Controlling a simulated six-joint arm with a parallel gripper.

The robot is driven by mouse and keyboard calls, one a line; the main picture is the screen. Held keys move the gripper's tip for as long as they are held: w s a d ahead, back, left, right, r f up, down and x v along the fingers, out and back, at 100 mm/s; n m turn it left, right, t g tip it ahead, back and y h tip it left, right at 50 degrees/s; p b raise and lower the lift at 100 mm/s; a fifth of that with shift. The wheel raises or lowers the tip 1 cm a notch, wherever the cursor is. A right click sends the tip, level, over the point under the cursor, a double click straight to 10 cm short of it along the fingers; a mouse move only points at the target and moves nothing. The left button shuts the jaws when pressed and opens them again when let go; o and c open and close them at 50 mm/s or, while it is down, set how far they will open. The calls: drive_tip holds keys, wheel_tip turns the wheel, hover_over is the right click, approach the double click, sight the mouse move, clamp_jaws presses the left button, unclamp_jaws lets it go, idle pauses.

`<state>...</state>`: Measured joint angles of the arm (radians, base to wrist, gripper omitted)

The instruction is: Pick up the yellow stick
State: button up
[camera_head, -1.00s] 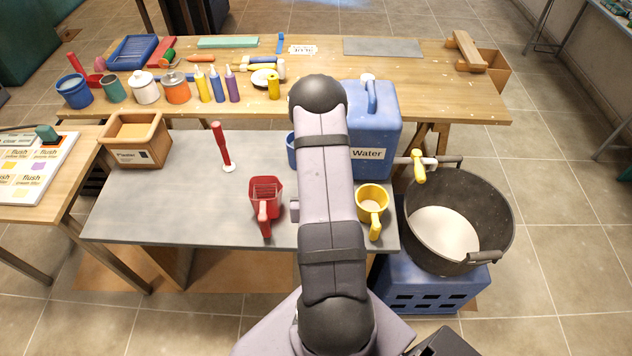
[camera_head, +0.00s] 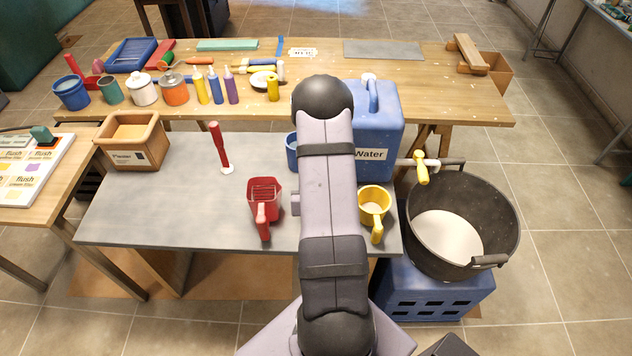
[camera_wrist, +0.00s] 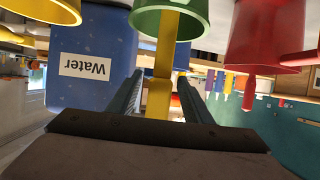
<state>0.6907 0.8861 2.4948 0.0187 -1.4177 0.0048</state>
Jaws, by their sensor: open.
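In the wrist view, which is upside down, a yellow stick (camera_wrist: 159,98) runs past a green cup-like vessel (camera_wrist: 188,22) and down between my gripper's fingers. Whether it is fixed to the vessel I cannot tell. My gripper (camera_wrist: 160,77) is open, with one finger on each side of the stick. A gap shows on both sides. In the head view my own arm hides the gripper, the green vessel and the stick.
A blue water container (camera_head: 378,130) stands close to my arm; it also fills the wrist view's left (camera_wrist: 92,62). A red jug (camera_head: 264,200) and a yellow jug (camera_head: 373,207) flank my arm. A black bucket (camera_head: 500,225) stands right. The grey table's left front is clear.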

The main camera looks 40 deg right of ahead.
drive_tip(key=shift+p+x, duration=0.4)
drive_tip(key=shift+x, duration=0.85)
clamp_jaws()
